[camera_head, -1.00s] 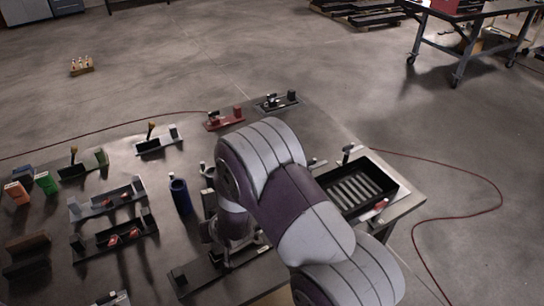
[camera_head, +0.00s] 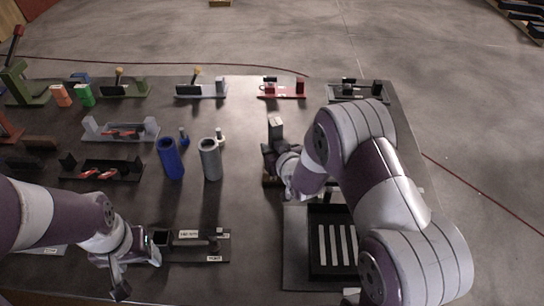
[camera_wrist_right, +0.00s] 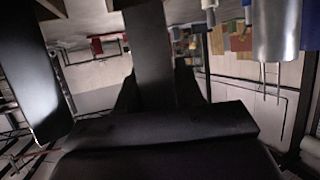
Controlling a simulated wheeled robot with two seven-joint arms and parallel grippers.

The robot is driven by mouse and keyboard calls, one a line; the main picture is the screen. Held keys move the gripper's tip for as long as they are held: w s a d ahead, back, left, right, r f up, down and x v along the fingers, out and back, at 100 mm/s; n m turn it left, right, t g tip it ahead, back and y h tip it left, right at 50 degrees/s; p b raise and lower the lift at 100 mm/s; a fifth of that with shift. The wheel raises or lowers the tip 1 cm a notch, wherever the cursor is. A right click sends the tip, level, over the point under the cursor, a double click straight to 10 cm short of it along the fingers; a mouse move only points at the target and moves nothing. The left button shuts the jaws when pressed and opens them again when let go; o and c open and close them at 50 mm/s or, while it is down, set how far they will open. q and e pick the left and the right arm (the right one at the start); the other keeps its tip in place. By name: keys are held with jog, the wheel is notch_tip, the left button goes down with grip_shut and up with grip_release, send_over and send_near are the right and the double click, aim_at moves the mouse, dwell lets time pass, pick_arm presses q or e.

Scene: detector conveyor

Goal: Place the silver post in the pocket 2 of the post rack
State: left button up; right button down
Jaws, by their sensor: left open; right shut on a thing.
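A silver post (camera_head: 210,160) stands upright on the table beside a similar blue post (camera_head: 171,159). A silver cylinder (camera_wrist_right: 275,30) also shows at the upper right of the right wrist view. A long dark base with white labels (camera_head: 190,259) lies at the front, partly behind my left gripper; it may be the post rack, but pocket numbers are unreadable. My left gripper (camera_head: 122,282) is open at its left end. My right gripper (camera_head: 275,146) is right of the silver post, shut on a small grey block-like thing (camera_head: 276,127), whose identity I cannot tell.
A black tray with light slats (camera_head: 333,248) lies at the front right, partly hidden by my right arm. Red (camera_head: 283,92) and black (camera_head: 356,91) fixtures line the back edge. Several fixtures fill the left. The table between the silver post and the labelled base is clear.

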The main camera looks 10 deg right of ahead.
jog(key=shift+w+f, duration=0.25)
jog(key=shift+f, duration=0.65)
jog(key=shift+w+f, duration=0.3)
jog(key=shift+f, duration=0.55)
jog(key=shift+w+f, duration=0.25)
jog(key=shift+f, duration=0.65)
jog(key=c, duration=0.7)
grip_release()
jog(key=shift+s+r, duration=0.1)
jog(key=shift+r, duration=0.15)
jog(key=s+d+r+g, duration=0.1)
jog(key=s+r+g, duration=0.2)
jog(key=s, duration=0.6)
jog(key=s+r+g+h, duration=0.1)
jog(key=s+r+g, duration=0.2)
jog(key=s, duration=0.6)
jog(key=s+d+r+m+g, duration=0.1)
jog(key=s+r+g, duration=0.2)
jog(key=s+g, duration=0.3)
jog(key=shift+s+d, duration=0.15)
jog(key=shift+s, duration=0.75)
jog(key=shift+s+d, duration=0.15)
jog(key=shift+s, duration=0.75)
